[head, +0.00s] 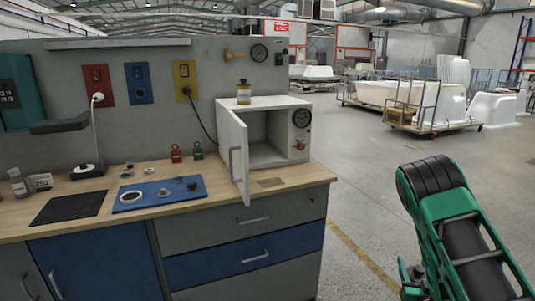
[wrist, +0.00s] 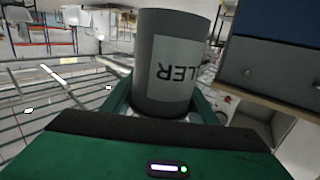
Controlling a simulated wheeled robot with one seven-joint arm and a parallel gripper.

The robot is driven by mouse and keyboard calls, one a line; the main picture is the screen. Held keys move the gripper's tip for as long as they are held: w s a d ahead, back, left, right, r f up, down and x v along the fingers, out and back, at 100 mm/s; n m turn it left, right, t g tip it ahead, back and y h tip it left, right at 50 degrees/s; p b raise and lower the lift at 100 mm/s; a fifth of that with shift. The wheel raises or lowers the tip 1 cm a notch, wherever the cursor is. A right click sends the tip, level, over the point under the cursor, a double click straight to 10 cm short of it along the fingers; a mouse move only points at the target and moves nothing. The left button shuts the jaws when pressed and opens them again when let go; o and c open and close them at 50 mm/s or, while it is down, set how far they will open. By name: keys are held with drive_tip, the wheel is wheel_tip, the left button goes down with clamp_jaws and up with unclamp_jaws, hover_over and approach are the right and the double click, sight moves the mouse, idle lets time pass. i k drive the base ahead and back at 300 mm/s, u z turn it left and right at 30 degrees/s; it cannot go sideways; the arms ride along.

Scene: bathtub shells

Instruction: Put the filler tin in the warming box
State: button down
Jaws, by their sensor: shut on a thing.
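The filler tin (wrist: 163,62) is a dark grey cylinder with a pale label on which "LER" can be read, appearing upside down in the wrist view. My gripper (wrist: 162,100) is shut on it, with a green finger on each side. The tin and the gripper's fingers do not show in the head view. The warming box (head: 264,103) is a white box on the right end of the workbench. Its door (head: 233,155) stands open towards the front left, and the inside that I see looks empty. The tin is apart from the box.
A small yellow-labelled jar (head: 244,93) stands on the box. The workbench (head: 215,190) carries a blue mat (head: 160,195), a black mat (head: 68,208), a red padlock (head: 176,153) and a green one (head: 198,150). Open floor (head: 350,180) lies right of the bench; bathtub shells (head: 390,92) stand farther back.

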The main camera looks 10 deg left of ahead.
sight(256, 156)
drive_tip(key=u, duration=0.1)
drive_tip(key=i, duration=1.15)
drive_tip(key=u, duration=0.4)
